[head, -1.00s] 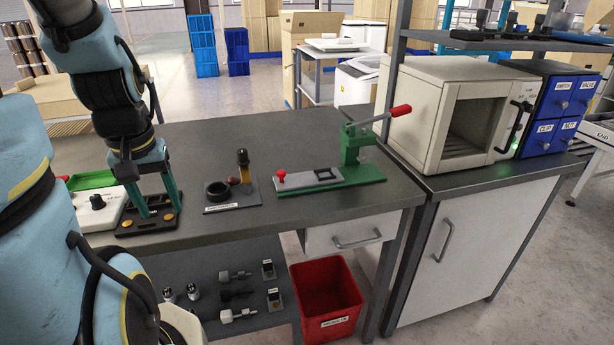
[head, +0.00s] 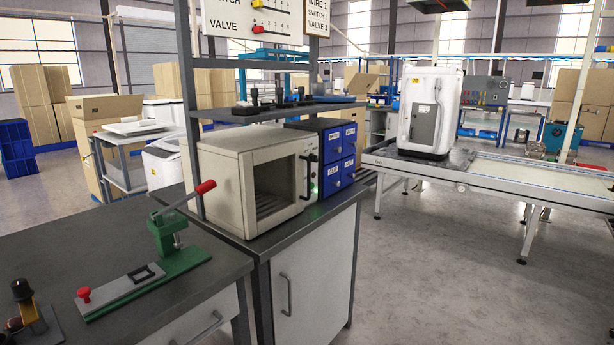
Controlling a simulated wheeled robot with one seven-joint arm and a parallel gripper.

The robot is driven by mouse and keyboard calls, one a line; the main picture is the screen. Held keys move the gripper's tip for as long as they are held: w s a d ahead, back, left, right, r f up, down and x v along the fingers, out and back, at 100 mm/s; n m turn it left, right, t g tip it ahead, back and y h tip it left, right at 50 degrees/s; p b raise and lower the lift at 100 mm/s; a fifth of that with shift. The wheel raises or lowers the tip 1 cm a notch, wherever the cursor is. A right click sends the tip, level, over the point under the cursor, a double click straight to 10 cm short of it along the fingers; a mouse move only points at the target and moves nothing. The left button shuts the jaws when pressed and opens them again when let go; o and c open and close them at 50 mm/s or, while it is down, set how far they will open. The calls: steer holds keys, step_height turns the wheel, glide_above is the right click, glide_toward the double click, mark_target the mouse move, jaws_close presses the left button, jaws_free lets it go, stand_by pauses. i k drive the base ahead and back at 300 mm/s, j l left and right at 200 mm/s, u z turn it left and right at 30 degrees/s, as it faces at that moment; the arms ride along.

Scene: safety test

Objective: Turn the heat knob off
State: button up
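A beige oven (head: 218,196) stands on a grey cabinet in the middle of the head view. Its front opening is dark with a rack inside, and a dark handle (head: 309,174) stands at the right of its front. A narrow panel beside the handle shows a small green light. I cannot make out a heat knob on it at this angle. My gripper and arm are not in view.
A green lever press (head: 170,235) with a red handle stands on the dark workbench (head: 50,245) at left. A conveyor (head: 490,175) carries a white appliance (head: 432,108). The floor at right is clear.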

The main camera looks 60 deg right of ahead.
mark_target(313, 159)
steer(key=k+l, duration=0.1)
steer(key=l, duration=0.2)
steer(key=k+l, duration=0.1)
steer(key=l, duration=0.2)
steer(key=k+l, duration=0.1)
steer(key=l, duration=0.15)
steer(key=k+l, duration=0.1)
steer(key=l, duration=1.25)
steer(key=k+l, duration=0.15)
steer(key=l, duration=0.55)
